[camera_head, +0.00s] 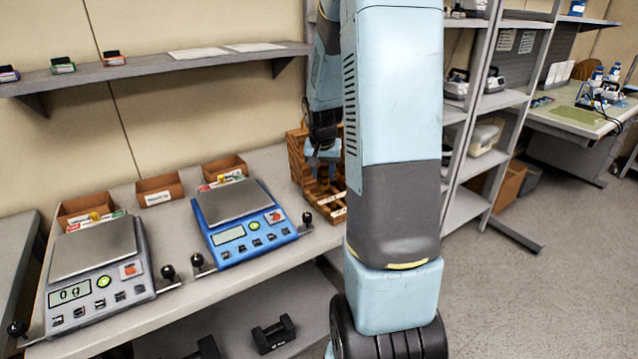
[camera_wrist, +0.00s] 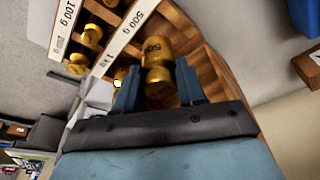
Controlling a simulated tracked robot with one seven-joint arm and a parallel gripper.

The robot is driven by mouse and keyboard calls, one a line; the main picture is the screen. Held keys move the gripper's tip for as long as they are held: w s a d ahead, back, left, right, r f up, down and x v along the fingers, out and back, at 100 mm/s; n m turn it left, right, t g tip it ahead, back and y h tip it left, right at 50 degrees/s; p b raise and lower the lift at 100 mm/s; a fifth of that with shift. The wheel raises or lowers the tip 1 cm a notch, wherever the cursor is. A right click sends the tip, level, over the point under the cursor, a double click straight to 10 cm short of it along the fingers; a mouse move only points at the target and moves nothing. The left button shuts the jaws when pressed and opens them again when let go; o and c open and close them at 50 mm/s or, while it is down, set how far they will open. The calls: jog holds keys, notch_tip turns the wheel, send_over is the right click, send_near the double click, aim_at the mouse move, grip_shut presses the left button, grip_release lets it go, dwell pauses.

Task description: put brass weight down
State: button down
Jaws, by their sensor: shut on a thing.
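My gripper (camera_wrist: 157,82) is shut on a brass weight (camera_wrist: 156,50) whose visible marking begins with "50". The weight is between the two blue fingers, over or in the stepped wooden rack (camera_wrist: 212,75); I cannot tell if it touches the wood. Other brass weights (camera_wrist: 92,34) sit in rack slots beside white strips marked 100 g, 500 g and 1 kg. In the head view my gripper (camera_head: 327,165) is low at the wooden rack (camera_head: 297,150) at the back of the bench. My arm hides much of the rack, and the held weight cannot be made out there.
A blue scale (camera_head: 240,215) and a grey scale (camera_head: 95,265), reading 0 g, stand on the bench (camera_head: 185,240) left of the rack. Small cardboard bins (camera_head: 160,188) stand behind them. A wall shelf (camera_head: 160,66) hangs above. Metal shelving (camera_head: 490,105) stands to the right.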

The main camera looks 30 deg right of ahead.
aim_at(323, 175)
jog(key=shift+w+d+f, duration=0.15)
jog(key=shift+w+f, duration=0.2)
jog(key=shift+f, duration=1.6)
jog(key=shift+f, duration=0.1)
jog(key=c, duration=0.7)
grip_release()
jog(key=shift+o, duration=0.2)
jog(key=v, duration=1.2)
jog(key=s+a+r+n+t, duration=0.2)
jog(key=s+a+r+n, duration=0.1)
jog(key=s+a+r, duration=0.6)
jog(key=s+a+r+n+y, duration=0.1)
jog(key=s+a+r+n, duration=0.1)
jog(key=s+a, duration=0.2)
jog(key=s+a+r+n+t, duration=0.1)
jog(key=s+a, duration=0.4)
jog(key=s, duration=0.5)
jog(key=shift+r+n+y, duration=0.4)
jog(key=shift+r+n, duration=0.15)
jog(key=shift+n, duration=0.05)
